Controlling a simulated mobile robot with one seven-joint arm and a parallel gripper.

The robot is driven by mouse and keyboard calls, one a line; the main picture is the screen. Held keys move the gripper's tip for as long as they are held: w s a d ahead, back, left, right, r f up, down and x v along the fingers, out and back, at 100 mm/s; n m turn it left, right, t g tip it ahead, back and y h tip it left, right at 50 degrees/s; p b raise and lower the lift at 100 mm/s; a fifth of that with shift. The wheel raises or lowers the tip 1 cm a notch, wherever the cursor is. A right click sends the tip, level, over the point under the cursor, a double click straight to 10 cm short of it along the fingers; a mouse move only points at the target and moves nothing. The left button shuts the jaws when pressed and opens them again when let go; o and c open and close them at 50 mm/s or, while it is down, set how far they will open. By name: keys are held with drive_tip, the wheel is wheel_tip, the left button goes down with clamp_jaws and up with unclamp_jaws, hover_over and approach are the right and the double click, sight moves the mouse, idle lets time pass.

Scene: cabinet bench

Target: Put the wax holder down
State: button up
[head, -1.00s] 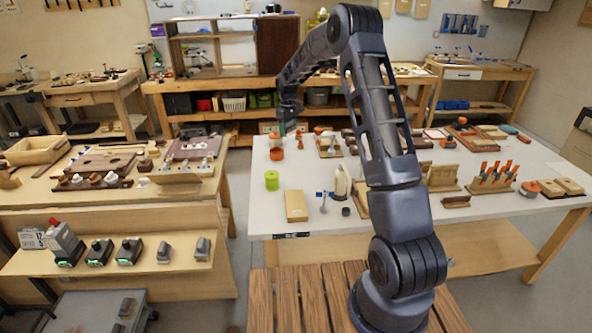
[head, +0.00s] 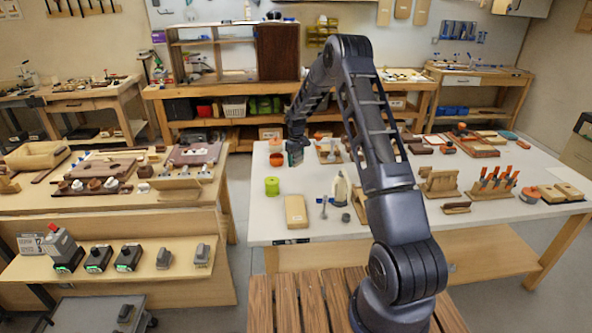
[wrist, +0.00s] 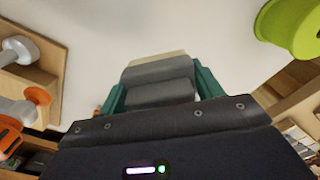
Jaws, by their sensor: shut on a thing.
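My gripper (wrist: 160,92) is shut on a grey block with a beige far end, which I take to be the wax holder (wrist: 158,70). It sits between the teal fingers in the wrist view. In the head view my gripper (head: 295,155) is over the back left part of the white table (head: 350,222), beside the orange-red pieces. The held thing is too small and hidden to make out there. I cannot tell whether it touches the table.
A yellow-green round container (head: 272,186) stands near the table's left edge and shows at the upper right of the wrist view (wrist: 292,28). An orange-red piece (head: 276,160) is just left of my gripper. A wooden box (head: 296,211) and a pale bottle (head: 339,188) stand nearer.

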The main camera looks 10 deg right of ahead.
sight(296, 174)
drive_tip(key=shift+f, duration=2.8)
drive_tip(key=o, duration=1.1)
drive_tip(key=shift+f, duration=0.15)
